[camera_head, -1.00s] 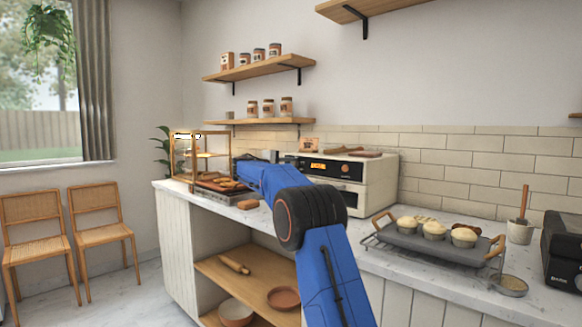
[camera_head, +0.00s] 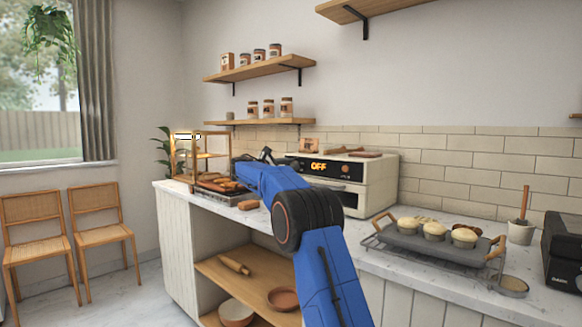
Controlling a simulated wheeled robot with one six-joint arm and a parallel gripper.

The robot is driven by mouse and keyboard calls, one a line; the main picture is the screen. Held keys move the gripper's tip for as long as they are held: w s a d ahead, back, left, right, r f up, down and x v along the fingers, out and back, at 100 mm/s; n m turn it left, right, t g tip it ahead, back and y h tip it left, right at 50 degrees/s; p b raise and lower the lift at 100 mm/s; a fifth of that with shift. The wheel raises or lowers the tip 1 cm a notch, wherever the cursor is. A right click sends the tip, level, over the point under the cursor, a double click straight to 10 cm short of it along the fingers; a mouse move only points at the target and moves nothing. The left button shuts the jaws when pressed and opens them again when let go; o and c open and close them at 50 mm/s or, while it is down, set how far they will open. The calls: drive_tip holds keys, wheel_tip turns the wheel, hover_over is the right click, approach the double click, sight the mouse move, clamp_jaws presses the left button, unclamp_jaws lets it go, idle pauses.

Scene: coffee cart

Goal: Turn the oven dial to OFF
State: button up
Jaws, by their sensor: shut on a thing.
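The white oven (camera_head: 378,180) stands on the counter, with a dark control panel across its front. The panel's display (camera_head: 318,166) shows "OFF" in lit orange letters. A small round knob (camera_head: 345,168) sits right of the display, clear of my arm. My gripper (camera_head: 268,155) is at the left end of the oven's panel, small and partly hidden by my blue arm. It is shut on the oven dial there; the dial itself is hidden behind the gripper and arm.
A wire rack with cupcakes on a grey tray (camera_head: 400,239) stands right of the oven. A wooden display case (camera_head: 211,143) and bread are at left. Wall shelves (camera_head: 262,68) hang above. Some bare counter lies before the oven.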

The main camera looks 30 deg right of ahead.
drive_tip(key=shift+f+n, duration=0.15)
drive_tip(key=shift+n, duration=0.75)
drive_tip(key=o, duration=1)
drive_tip(key=shift+a, duration=0.1)
drive_tip(key=shift+o, duration=0.2)
drive_tip(key=v, duration=1.7)
drive_tip(key=shift+a, duration=0.25)
drive_tip(key=shift+w, duration=0.1)
